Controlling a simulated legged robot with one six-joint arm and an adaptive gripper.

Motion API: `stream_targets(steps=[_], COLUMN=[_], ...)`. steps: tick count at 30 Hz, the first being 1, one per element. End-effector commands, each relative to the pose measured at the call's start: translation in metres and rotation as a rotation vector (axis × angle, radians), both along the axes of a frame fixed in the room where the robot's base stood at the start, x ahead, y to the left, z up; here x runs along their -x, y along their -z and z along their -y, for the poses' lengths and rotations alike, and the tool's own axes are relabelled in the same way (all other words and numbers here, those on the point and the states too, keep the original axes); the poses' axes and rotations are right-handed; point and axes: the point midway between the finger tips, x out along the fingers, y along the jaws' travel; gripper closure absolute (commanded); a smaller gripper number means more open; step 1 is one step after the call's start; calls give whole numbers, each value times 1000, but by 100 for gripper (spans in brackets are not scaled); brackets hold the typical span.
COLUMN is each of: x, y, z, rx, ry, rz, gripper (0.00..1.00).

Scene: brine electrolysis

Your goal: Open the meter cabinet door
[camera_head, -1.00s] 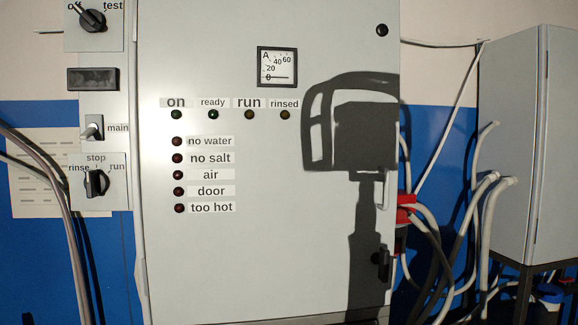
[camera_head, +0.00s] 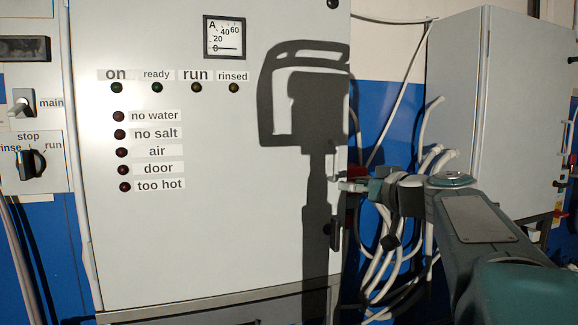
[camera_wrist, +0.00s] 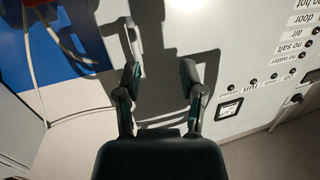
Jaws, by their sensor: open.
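The meter cabinet door (camera_head: 200,240) is a large light-grey panel and looks shut. It carries an ammeter, labels and small lamps. A pale upright handle (camera_head: 332,165) sits at its right edge, with a black latch (camera_head: 335,232) below it. My gripper (camera_head: 352,186) is at the door's right edge in the head view, close to the handle; contact cannot be told. In the wrist view, which is upside down, my gripper (camera_wrist: 160,88) is open, its two fingers apart. The pale handle (camera_wrist: 136,45) shows beyond the fingertips, nearer the left finger, with nothing held.
A second grey cabinet (camera_head: 475,110) stands at the right. Pale and black cables (camera_head: 385,275) hang between the two cabinets, behind my gripper. Switches (camera_head: 30,163) are at the left. A dark shadow of my body falls on the door.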

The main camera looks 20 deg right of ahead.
Motion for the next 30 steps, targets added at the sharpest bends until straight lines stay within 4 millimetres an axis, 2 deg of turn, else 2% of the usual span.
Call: stream_targets(steps=[1, 3, 5, 8, 11, 22, 27, 30], x=[0, 1, 1, -5, -19, -86, -102, -106], y=[-9, -20, -24, -25, -24, -23, -24, -24], z=[18, 31, 36, 36, 34, 27, 25, 25], rx=[16, 34, 42, 46, 44, 43, 46, 45], ry=[23, 40, 46, 45, 42, 42, 44, 44], rz=[41, 84, 102, 108, 106, 103, 105, 104], gripper=[49, 49, 49, 49, 49, 49, 49, 49])
